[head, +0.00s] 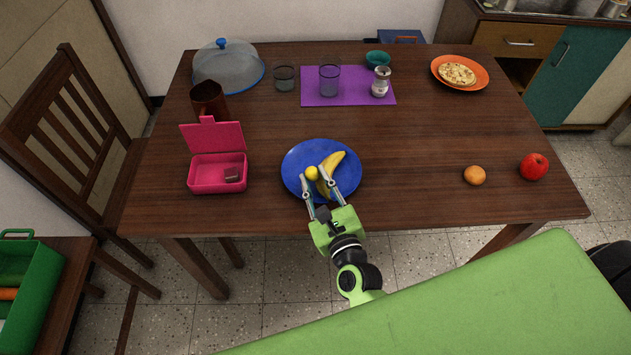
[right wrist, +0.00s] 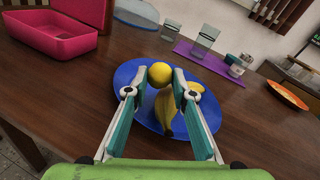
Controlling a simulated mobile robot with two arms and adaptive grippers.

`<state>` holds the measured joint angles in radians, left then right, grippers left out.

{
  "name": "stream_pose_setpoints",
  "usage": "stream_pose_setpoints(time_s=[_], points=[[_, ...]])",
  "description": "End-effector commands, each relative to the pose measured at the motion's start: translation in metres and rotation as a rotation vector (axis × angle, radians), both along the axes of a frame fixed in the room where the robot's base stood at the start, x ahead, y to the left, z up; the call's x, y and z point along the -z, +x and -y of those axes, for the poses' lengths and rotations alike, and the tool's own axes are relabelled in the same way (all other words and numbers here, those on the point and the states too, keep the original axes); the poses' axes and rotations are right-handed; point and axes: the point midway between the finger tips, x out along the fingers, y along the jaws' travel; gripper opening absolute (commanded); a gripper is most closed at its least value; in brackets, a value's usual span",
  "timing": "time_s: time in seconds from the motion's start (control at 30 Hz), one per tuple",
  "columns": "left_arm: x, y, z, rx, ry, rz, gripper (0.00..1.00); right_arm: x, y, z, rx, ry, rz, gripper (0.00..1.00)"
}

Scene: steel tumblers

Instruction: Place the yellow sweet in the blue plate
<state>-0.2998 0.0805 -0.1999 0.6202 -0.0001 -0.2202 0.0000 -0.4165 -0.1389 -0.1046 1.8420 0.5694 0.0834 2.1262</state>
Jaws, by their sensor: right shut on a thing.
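The yellow sweet (head: 312,173) is a small round ball held between the fingertips of my right gripper (head: 320,178). In the right wrist view the sweet (right wrist: 160,74) sits at the tips of the right gripper (right wrist: 163,80), which is shut on it. The blue plate (head: 296,160) lies under the gripper near the table's front edge, and the sweet is over it. Whether the sweet touches the plate I cannot tell. A banana (head: 332,166) lies on the plate beside the sweet. My left gripper is not in view.
An open pink lunch box (head: 205,178) holding a small dark thing stands left of the plate. An orange fruit (head: 474,175) and a red apple (head: 534,167) lie at the right. The table centre is clear.

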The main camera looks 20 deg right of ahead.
Motion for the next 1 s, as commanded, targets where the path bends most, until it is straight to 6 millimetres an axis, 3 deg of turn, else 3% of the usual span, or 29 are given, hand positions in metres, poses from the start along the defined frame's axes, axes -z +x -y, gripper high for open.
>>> stream_pose_setpoints(time_s=[0.53, 0.57, 0.6, 1.0], points=[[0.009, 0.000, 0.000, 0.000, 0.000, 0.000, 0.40, 0.013, 0.000, 0.000, -0.001, 0.000, -0.001, 0.07], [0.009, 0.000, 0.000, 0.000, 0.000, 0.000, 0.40, 0.013, 0.000, 0.000, -0.001, 0.000, -0.002, 0.31], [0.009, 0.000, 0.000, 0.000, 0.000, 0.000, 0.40, 0.013, 0.000, 0.000, -0.001, 0.000, -0.003, 0.40], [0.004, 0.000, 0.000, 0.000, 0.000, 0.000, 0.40, 0.008, 0.000, 0.000, 0.000, 0.001, -0.002, 0.40]])
